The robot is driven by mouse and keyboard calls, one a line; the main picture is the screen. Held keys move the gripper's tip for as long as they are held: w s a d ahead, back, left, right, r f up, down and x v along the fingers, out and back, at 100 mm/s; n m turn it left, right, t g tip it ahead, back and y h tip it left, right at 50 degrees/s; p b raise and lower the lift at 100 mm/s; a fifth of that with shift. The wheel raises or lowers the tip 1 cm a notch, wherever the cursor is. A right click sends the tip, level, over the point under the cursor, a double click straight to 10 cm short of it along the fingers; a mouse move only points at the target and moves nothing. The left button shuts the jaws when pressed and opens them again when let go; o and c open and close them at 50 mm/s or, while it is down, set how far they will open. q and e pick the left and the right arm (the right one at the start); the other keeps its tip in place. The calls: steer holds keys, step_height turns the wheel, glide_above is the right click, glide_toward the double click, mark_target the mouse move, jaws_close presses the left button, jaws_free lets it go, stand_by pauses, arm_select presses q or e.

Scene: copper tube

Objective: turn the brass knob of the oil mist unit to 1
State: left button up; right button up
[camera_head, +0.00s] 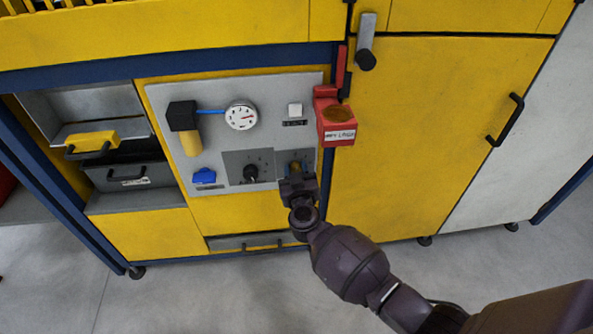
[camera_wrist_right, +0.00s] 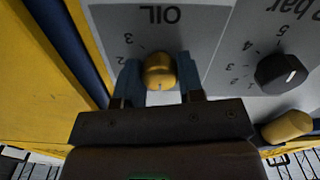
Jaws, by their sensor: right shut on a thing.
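The brass knob (camera_head: 295,166) of the oil mist unit sits on a grey plate low on the right of the panel in the head view. In the right wrist view the same brass knob (camera_wrist_right: 160,68) stands between the two bluish fingers. My right gripper (camera_head: 297,180) is shut on the knob, one finger on each side. The upside-down label OIL (camera_wrist_right: 158,15) and the digits 2 and 3 show beside the knob. The fingers hide part of the scale, and I cannot tell which digit the knob points to. My left gripper is not in view.
A black knob (camera_head: 250,173) with its own scale sits just left of the brass knob. A gauge (camera_head: 241,115), a yellow cylinder (camera_head: 191,143) and a blue part (camera_head: 204,175) are on the panel (camera_head: 219,146). A red box (camera_head: 337,121) juts out at the upper right.

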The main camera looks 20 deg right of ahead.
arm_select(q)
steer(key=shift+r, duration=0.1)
arm_select(e)
steer(key=shift+r+m+p, duration=0.15)
steer(key=shift+m+p, duration=0.25)
steer(key=shift+m, duration=1.1)
arm_select(q)
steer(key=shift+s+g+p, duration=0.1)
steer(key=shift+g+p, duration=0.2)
steer(key=shift+p, duration=0.3)
arm_select(e)
steer(key=shift+f+m, duration=0.15)
steer(key=shift+m, duration=1.25)
steer(key=shift+f+m, duration=0.1)
steer(key=shift+m, duration=1.3)
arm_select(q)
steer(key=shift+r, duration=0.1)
arm_select(e)
steer(key=o, duration=0.9)
steer(key=shift+s+r, duration=0.1)
steer(key=shift+s, duration=0.05)
